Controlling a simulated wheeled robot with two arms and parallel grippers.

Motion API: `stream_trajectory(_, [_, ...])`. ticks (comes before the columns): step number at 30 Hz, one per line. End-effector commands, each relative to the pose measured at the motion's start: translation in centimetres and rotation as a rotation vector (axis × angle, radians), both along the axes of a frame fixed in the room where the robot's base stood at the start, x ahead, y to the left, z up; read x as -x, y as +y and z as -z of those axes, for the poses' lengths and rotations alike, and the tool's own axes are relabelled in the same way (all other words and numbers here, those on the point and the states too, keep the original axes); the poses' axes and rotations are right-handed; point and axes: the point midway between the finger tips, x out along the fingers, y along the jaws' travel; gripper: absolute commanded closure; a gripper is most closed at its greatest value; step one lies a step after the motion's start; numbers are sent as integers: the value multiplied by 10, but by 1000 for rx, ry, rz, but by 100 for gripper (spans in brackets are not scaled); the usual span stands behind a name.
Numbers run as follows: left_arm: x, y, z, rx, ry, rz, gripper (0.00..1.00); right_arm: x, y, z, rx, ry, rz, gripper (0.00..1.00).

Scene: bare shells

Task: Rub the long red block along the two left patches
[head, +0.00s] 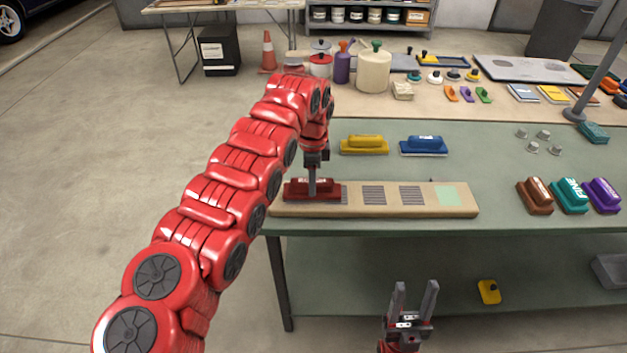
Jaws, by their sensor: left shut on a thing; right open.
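The long red block (301,192) rests on the left end of a tan board (375,206) near the front edge of the green table. My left gripper (312,186) points down and is shut on the red block. The board carries a row of patches. One grey striped patch lies by the block and is mostly hidden by it. Two more grey striped patches (373,195) (411,196) are bare, and a pale green patch (447,195) is at the right. My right gripper (414,287) is open and empty, low in front of the table.
Yellow (364,145) and blue (423,146) blocks stand behind the board. Brown (535,196), teal (569,196) and purple (603,195) blocks stand at the right. Small grey pieces (542,136) lie behind them. The table between is clear.

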Motion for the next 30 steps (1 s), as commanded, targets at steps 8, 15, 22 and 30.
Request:
stream_trajectory(8, [1, -18, -1, 3, 0, 7, 100, 0, 0, -9, 0, 0, 0, 50])
stream_trajectory(15, [1, -27, 0, 3, 0, 6, 100, 0, 0, -13, 0, 0, 0, 50])
stream_trajectory(22, [0, -14, 2, 2, -1, 1, 100, 0, 0, -6, 0, 0, 0, 50])
stream_trajectory(30, [1, -6, 2, 1, 0, 2, 100, 0, 0, -2, 0, 0, 0, 50])
